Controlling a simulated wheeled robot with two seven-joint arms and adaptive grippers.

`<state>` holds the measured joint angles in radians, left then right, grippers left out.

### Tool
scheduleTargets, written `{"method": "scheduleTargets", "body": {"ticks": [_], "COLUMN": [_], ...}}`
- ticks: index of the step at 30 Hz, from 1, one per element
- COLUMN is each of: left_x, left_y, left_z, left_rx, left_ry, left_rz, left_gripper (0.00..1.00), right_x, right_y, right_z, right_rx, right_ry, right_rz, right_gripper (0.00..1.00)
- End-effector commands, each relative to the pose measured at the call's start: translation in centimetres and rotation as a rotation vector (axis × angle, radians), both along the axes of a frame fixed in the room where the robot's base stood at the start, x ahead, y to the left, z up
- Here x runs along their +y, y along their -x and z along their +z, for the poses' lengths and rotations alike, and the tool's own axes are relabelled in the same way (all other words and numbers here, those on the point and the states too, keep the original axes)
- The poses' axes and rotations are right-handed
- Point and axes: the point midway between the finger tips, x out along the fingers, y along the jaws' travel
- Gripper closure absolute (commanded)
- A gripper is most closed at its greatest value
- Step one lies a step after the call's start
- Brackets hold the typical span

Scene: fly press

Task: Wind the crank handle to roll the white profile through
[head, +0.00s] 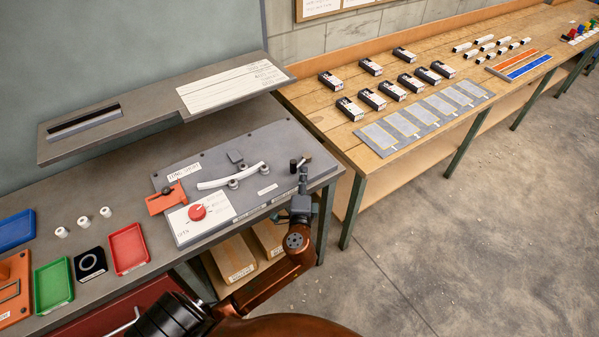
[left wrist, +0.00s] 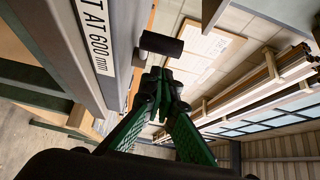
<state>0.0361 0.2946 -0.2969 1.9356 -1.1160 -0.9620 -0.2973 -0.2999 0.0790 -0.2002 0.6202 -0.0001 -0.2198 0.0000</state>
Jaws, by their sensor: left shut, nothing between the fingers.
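The white profile (head: 232,178) is a curved strip lying against small grey rollers on the grey bending plate (head: 275,143). The crank handle (head: 293,164) has a dark upright grip at the plate's right end. My left gripper (head: 303,176) is at the plate's right front edge, close to the crank, with its fingers shut and empty. In the left wrist view, the green fingers (left wrist: 160,86) meet just short of a dark cylinder (left wrist: 161,44), which looks like the crank grip. I cannot tell whether they touch. My right gripper is not in view.
A grey shelf (head: 150,128) overhangs behind. Trays, including a red one (head: 129,247), stand left. A wooden table (head: 330,122) with black boxes stands right.

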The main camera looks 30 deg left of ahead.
Motion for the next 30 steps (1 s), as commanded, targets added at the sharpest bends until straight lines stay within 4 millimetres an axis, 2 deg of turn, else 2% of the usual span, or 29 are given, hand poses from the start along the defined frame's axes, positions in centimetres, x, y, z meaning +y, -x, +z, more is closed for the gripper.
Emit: {"method": "scheduleTargets", "body": {"ticks": [3, 9, 16, 21, 28, 30], "left_x": [-2.7, -4.4, -6.1, -6.5, -6.6, -6.6], "left_y": [-0.5, 4.3, 7.6, 8.6, 8.6, 8.4], "left_z": [0.0, -0.1, -0.1, 0.0, -0.1, -0.7], "left_rx": [0.000, 0.002, 0.002, 0.000, 0.000, 0.012], "left_ry": [0.006, 0.004, 0.002, 0.001, 0.001, 0.006], "left_rz": [-0.005, -0.005, -0.006, -0.006, -0.007, -0.011], "left_gripper": [1.00, 1.00, 1.00, 1.00, 1.00, 1.00], "right_x": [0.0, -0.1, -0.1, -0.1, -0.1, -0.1], "right_y": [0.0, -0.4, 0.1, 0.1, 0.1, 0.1], "right_z": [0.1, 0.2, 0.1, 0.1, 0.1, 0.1], "right_rx": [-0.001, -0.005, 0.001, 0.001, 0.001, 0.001], "right_ry": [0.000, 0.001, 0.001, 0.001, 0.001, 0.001], "right_rz": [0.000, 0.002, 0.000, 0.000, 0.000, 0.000], "right_gripper": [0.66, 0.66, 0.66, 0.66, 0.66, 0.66]}}
